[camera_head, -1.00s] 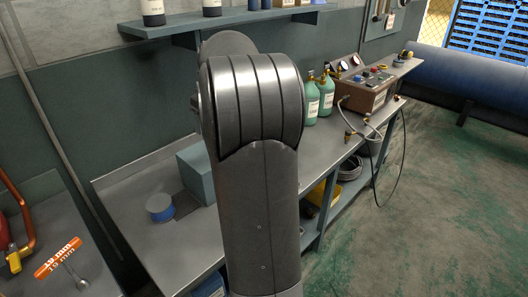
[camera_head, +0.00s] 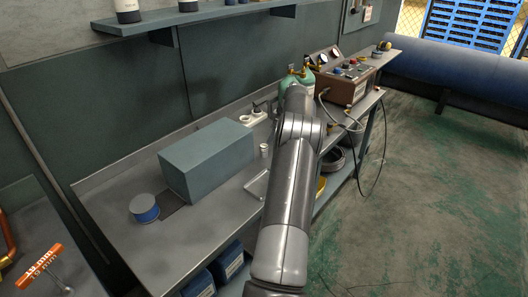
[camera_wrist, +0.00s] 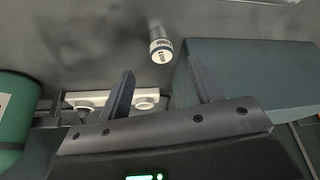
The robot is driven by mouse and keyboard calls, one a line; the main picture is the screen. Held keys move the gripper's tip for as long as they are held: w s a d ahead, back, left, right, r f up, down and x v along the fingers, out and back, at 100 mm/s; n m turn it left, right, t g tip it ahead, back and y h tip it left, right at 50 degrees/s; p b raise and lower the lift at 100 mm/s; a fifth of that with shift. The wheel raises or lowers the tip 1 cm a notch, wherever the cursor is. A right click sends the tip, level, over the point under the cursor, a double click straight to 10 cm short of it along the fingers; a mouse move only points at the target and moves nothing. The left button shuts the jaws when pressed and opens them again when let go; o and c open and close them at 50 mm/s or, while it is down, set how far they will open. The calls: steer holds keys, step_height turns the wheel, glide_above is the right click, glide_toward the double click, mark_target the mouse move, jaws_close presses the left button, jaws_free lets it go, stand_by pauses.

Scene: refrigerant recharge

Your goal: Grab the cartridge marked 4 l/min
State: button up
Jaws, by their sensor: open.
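A small cylinder with a white, dark-printed label (camera_wrist: 161,49), which looks like a cartridge, shows in the wrist view. It lies ahead of and between my fingertips, apart from both; its print is too small to read surely. In the head view a small pale cylinder (camera_head: 264,150) stands on the bench beside the grey-green box, and seems to be the same one. My gripper (camera_wrist: 160,74) is open and empty in the wrist view. In the head view my own arm mostly hides it.
The grey-green box (camera_head: 207,158) stands close to the cylinder. A white socket strip (camera_head: 253,118) lies behind it near the wall. Green bottles (camera_head: 300,76) and a brown control box (camera_head: 342,82) stand farther right. A blue-sided tin (camera_head: 145,208) sits at the front left.

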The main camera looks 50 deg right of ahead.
mark_target(266, 146)
steer(key=x, duration=0.6)
steer(key=shift+d, duration=0.15)
steer(key=x, duration=0.5)
steer(key=shift+w+r, duration=0.15)
steer(key=shift+w, duration=0.15)
steer(key=c, duration=1.1)
